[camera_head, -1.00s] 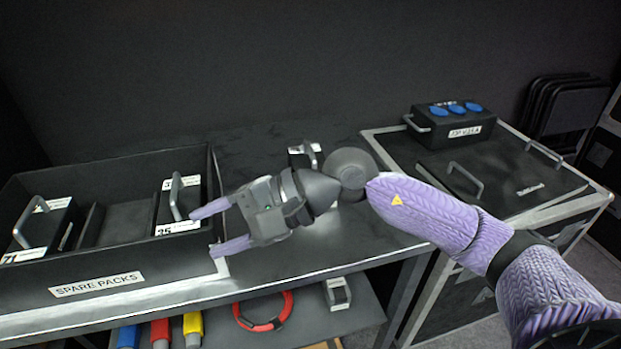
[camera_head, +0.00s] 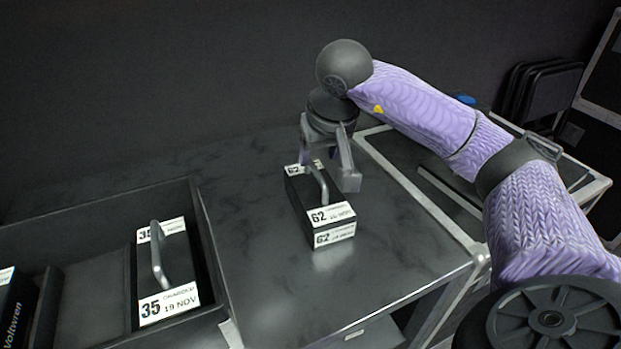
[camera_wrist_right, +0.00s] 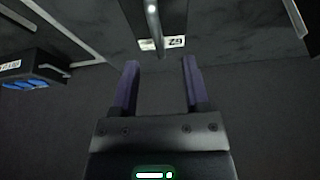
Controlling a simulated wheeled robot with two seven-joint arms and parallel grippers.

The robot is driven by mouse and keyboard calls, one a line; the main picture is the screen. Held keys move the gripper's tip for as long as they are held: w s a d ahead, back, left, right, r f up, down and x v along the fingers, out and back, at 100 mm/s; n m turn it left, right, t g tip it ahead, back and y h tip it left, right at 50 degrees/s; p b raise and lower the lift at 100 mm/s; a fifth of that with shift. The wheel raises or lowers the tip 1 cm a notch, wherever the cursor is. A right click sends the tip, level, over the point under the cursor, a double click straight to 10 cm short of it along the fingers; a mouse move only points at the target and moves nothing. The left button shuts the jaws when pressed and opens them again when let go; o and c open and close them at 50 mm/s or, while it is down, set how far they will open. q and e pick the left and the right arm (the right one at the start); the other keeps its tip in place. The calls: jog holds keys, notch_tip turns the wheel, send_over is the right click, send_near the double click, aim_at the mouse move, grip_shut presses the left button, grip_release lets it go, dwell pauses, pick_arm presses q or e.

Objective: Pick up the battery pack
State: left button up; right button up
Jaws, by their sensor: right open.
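A black battery pack (camera_head: 323,213) with white labels reading 62 and a grey handle (camera_head: 318,184) stands alone on the dark bench top. My right gripper (camera_head: 328,172) points down at the far end of this pack, open, its fingers near the handle. In the right wrist view, the pack (camera_wrist_right: 175,20) shows at the top, just past the fingertips (camera_wrist_right: 159,64), with nothing between them. Another pack (camera_head: 177,262), labelled 35 and 19 NOV, sits in the bin at left. My left gripper is not in view.
The black bin (camera_head: 210,250) holds the 35 pack and part of another pack (camera_head: 12,310) at the left edge. A grey-edged case (camera_head: 425,205) stands right of the bench. Bench top (camera_head: 255,240) between bin and 62 pack is clear.

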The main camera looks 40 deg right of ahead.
aim_at(318, 172)
jog(key=b+x, duration=0.1)
jog(key=x, duration=0.1)
jog(key=b+x, duration=0.1)
jog(key=x, duration=0.1)
jog(key=s+b+x, duration=0.1)
jog(key=x, duration=0.1)
jog(key=shift+w+f, duration=0.1)
jog(key=shift+f, duration=0.3)
jog(key=shift+r, duration=0.15)
jog(key=c, duration=0.7)
grip_shut()
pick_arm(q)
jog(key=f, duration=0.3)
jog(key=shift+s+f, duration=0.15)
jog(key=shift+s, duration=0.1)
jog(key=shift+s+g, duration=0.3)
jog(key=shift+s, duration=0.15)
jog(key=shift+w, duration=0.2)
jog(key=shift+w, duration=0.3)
pick_arm(e)
jog(key=shift+w, duration=0.1)
